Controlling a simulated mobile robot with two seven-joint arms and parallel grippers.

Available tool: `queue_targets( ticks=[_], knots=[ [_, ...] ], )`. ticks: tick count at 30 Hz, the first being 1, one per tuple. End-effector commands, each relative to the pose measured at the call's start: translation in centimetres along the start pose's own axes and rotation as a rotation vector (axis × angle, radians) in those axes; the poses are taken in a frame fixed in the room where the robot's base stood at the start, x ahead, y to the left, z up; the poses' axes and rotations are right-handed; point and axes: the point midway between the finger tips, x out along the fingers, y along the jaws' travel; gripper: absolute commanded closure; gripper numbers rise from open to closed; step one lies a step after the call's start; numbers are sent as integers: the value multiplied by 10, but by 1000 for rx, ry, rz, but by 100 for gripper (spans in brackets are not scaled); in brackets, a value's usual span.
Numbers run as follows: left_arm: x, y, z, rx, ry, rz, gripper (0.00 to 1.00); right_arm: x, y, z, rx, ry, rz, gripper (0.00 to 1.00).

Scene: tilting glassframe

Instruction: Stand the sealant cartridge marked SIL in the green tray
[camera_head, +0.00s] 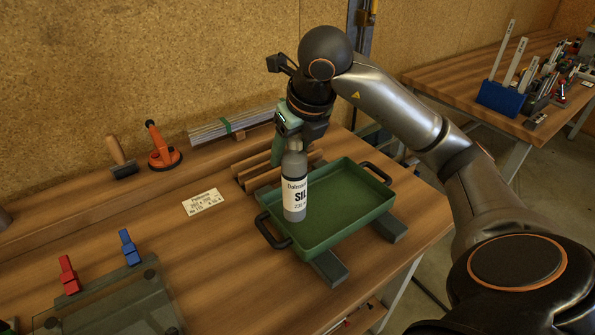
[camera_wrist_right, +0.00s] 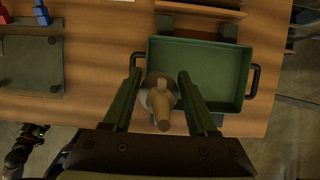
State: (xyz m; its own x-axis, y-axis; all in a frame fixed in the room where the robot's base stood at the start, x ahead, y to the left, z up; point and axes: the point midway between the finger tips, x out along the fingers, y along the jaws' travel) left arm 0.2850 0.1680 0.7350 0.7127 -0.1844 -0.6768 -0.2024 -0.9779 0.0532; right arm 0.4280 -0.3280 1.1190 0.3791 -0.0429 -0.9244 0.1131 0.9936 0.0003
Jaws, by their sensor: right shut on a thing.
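The sealant cartridge marked SIL (camera_head: 294,200) is grey with a white label and stands upright at the left end of the green tray (camera_head: 345,205). My right gripper (camera_head: 291,140) is above it and shut on its upper part. In the right wrist view the cartridge (camera_wrist_right: 160,100) is seen from above between the two fingers (camera_wrist_right: 160,82), near the left wall of the tray (camera_wrist_right: 215,104). I cannot tell whether its base touches the tray floor. My left gripper is not in view.
The tray has black handles and rests on dark bars (camera_head: 331,267). Wooden strips (camera_head: 255,172) lie behind it, a white card (camera_head: 202,201) to its left. An orange suction lifter (camera_head: 163,155) stands farther back. A glass pane (camera_head: 110,305) with red and blue clamps lies front left.

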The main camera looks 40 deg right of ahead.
Motion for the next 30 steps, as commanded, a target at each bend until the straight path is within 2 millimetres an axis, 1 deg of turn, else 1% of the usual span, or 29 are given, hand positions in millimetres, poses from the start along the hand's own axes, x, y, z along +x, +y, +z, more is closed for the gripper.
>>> queue_targets(
  ticks=[1, 3, 11, 18, 30],
  knots=[
    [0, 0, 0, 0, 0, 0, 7, 8, -7, -1, 4, 4, -5, 100],
    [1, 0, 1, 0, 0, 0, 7, 16, -13, -1, 3, 1, -5, 100],
    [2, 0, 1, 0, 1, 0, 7, 35, -25, -1, 1, 1, -4, 100],
    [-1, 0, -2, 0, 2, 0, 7, 57, -24, -10, 0, -2, -2, 100],
    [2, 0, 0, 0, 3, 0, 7, 63, -23, -12, 0, -3, -1, 100]
  ],
)
